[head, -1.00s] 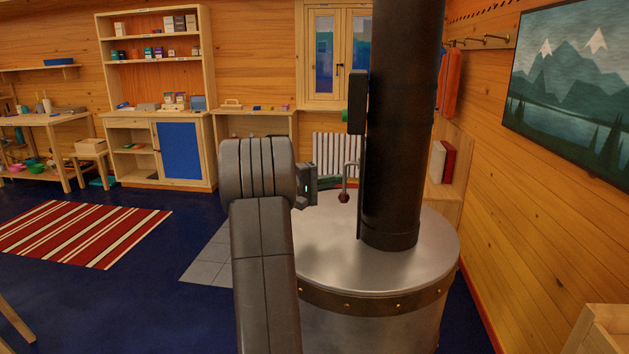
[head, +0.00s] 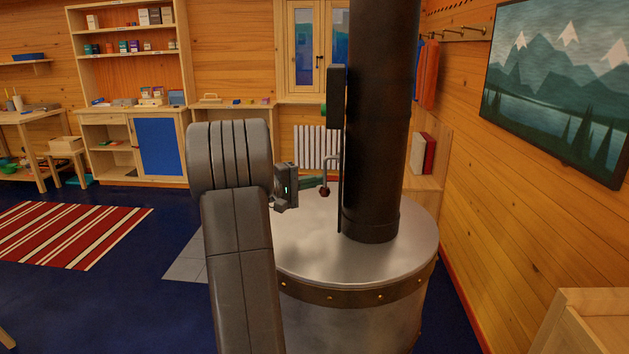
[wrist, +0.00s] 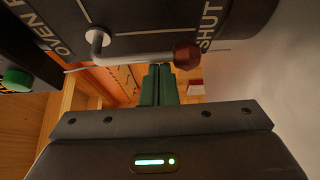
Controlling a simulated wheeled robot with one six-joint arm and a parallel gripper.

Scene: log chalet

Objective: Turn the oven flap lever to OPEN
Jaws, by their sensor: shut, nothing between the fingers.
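The oven flap lever is a bent metal rod (wrist: 140,58) with a dark red knob (wrist: 186,54). In the wrist view its knob end lies beside the word SHUT (wrist: 206,25) on the dark panel. In the head view the knob (head: 324,192) hangs low, left of the black flue pipe (head: 378,130). My gripper (head: 318,181) is at the lever, its green fingers (wrist: 159,86) together and empty. In the wrist view the fingertips end just below the rod, left of the knob; I cannot tell whether they touch. No OPEN label is readable.
The round metal stove top (head: 310,240) lies below my gripper, with the pipe close on its right. A green knob (wrist: 16,80) is at the wrist view's left edge. A wooden wall with a picture (head: 560,85) is at right. Blue floor and a striped rug (head: 75,233) are at left.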

